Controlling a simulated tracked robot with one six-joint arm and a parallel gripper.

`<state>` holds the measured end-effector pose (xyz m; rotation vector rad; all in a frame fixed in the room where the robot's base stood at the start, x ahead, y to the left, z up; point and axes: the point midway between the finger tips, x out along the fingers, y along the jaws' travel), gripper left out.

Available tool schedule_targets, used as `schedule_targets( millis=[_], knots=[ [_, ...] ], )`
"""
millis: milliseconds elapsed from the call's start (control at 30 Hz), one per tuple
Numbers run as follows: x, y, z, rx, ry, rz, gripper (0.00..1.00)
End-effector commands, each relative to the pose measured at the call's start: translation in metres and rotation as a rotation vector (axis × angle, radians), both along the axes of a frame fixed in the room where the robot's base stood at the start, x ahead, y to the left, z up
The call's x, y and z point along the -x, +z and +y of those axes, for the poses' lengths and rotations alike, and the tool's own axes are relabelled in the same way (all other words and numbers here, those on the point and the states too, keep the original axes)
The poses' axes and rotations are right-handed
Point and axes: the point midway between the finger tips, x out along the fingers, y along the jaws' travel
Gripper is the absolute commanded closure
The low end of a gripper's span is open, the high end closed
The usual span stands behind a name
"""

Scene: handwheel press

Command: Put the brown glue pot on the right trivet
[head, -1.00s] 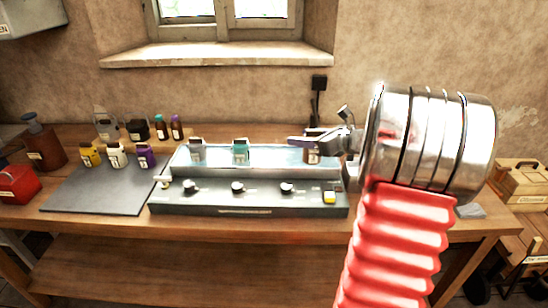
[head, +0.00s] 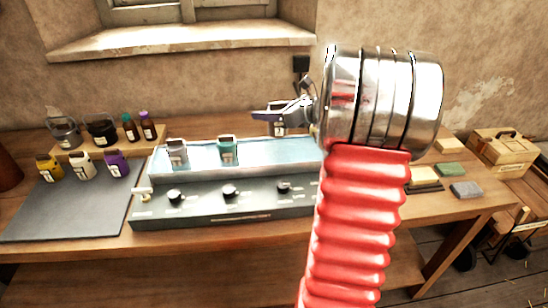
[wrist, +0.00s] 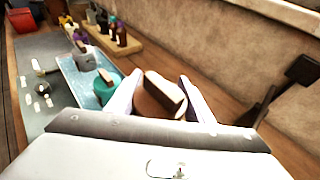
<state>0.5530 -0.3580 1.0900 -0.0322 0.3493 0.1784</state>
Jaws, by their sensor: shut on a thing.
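My gripper (head: 276,112) is shut on the brown glue pot (head: 281,128), which hangs above the right end of the blue-topped bath (head: 200,155). Its label faces the head camera. In the wrist view the brown pot (wrist: 152,106) sits between my two pale fingers, with a dark bar across its top. A grey pot (head: 177,154) and a teal pot (head: 227,150) stand in the bath to the left. I cannot make out the right trivet for sure; my arm hides part of the bench's right side.
Green (head: 451,169) and grey (head: 466,189) blocks lie on the bench at right. A wooden box (head: 502,150) stands beyond. Yellow (head: 49,168), white (head: 82,166) and purple (head: 117,164) pots stand by the dark mat (head: 65,210). A black fixture (wrist: 290,88) is near the wall.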

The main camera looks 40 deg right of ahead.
Motion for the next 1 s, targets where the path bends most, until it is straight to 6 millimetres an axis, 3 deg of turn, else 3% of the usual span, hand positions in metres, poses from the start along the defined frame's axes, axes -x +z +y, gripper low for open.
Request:
schedule_targets(
  millis=[167,600,1000],
  knots=[
    [-0.001,-0.003,0.001,-0.001,0.002,-0.001,0.87],
    [-0.001,-0.06,0.002,-0.002,0.004,-0.001,0.87],
    [-0.002,-0.065,0.002,0.0,0.004,-0.001,0.87]
  ],
)
